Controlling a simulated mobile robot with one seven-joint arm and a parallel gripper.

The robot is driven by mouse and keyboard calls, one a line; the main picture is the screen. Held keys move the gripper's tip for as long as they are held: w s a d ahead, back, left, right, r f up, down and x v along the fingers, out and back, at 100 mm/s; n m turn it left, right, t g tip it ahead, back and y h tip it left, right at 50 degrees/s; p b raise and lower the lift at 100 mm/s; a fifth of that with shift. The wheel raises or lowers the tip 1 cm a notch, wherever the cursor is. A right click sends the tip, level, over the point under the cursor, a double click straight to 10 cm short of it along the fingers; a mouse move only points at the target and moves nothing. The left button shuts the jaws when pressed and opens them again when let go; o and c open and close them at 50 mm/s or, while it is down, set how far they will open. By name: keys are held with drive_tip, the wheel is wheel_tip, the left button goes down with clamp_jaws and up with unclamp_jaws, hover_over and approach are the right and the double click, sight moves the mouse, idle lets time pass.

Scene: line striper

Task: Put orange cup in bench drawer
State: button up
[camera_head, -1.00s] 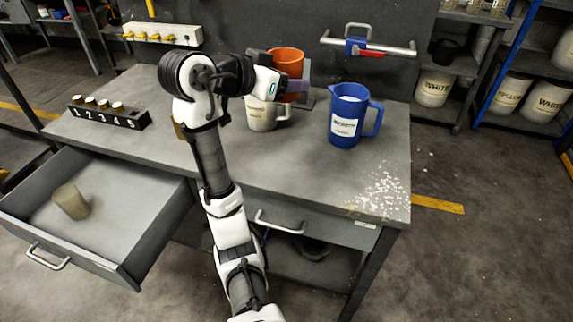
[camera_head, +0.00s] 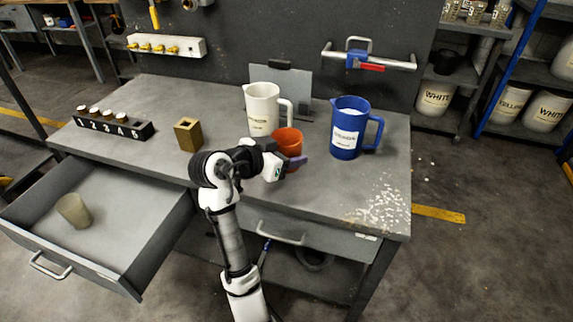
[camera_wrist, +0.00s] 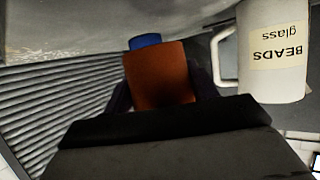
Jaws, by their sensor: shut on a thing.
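The orange cup (camera_head: 288,141) is in my gripper (camera_head: 287,160) above the bench top (camera_head: 345,190), in front of the white pitcher. In the wrist view the orange cup (camera_wrist: 160,75) sits upside down in the picture, between the dark jaws. My gripper is shut on it. Whether the cup's base touches the bench cannot be told. The bench drawer (camera_head: 130,265) is pulled open at the left. A grey-beige cup (camera_head: 73,210) stands tilted inside it, and the rest of its floor is bare.
A white pitcher (camera_head: 262,108) and a blue pitcher (camera_head: 348,128) stand behind and right of my gripper. A brass-coloured block (camera_head: 188,134) and a numbered rack (camera_head: 112,126) stand on the left half. A closed drawer handle (camera_head: 281,237) is below the bench front.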

drive_tip(key=shift+f+p, duration=0.3)
drive_tip(key=shift+f, duration=1.75)
drive_tip(key=shift+f, duration=0.15)
drive_tip(key=o, duration=1.2)
drive_tip(key=shift+c, duration=0.2)
drive_tip(key=b+v, duration=0.3)
drive_tip(key=v, duration=1.1)
drive_tip(key=shift+s+d, duration=0.25)
drive_tip(key=shift+d, duration=0.05)
drive_tip(key=shift+f, duration=0.1)
